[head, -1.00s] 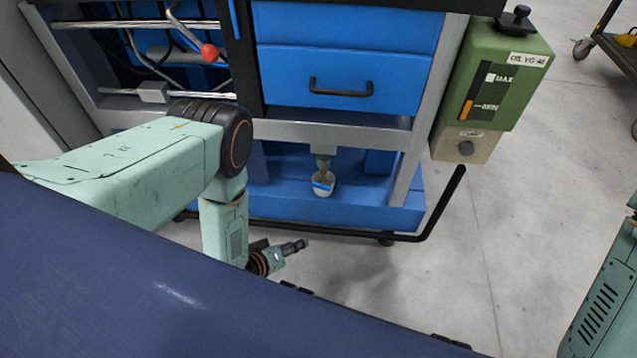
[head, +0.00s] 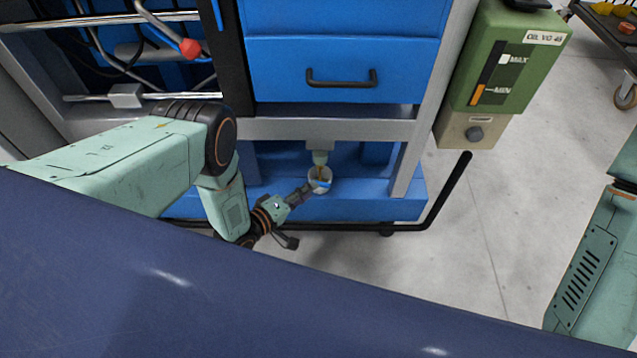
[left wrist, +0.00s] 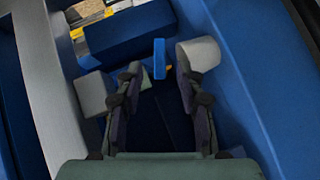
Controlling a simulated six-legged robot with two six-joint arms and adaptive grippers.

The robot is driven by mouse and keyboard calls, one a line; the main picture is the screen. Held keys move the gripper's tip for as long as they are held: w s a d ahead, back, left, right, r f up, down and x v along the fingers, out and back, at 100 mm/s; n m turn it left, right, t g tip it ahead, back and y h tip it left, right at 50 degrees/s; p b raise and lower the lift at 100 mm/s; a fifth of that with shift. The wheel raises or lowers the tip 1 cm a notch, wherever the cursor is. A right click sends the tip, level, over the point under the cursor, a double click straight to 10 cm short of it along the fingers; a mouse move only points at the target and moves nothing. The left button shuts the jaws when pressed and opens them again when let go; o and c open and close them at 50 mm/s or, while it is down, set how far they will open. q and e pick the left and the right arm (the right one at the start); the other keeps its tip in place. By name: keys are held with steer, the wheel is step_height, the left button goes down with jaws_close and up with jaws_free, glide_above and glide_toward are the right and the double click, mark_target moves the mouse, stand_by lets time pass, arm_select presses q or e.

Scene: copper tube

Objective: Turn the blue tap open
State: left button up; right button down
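The blue tap (head: 325,184) is a small blue lever on a brass and pale fitting hanging under the grey frame of the blue cabinet. In the left wrist view the blue lever (left wrist: 159,58) stands upright between the tips of my left gripper (left wrist: 148,74). The two fingers are spread, with a visible gap on each side of the lever. In the head view my left gripper (head: 303,191) reaches the fitting from the lower left, and its tips partly overlap it. Whether anything touches is unclear. My right gripper is out of view.
The blue cabinet (head: 295,60) has a drawer with a black handle (head: 341,80). A green oil tank (head: 510,60) hangs at its right. A black bent rail (head: 450,192) runs low in front. Hoses and a red knob (head: 190,47) are at upper left.

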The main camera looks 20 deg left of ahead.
mark_target(320, 182)
arm_select(q)
steer(key=shift+b+x, duration=1.1)
steer(key=shift+x, duration=1.8)
steer(key=shift+r, duration=0.1)
jaws_close()
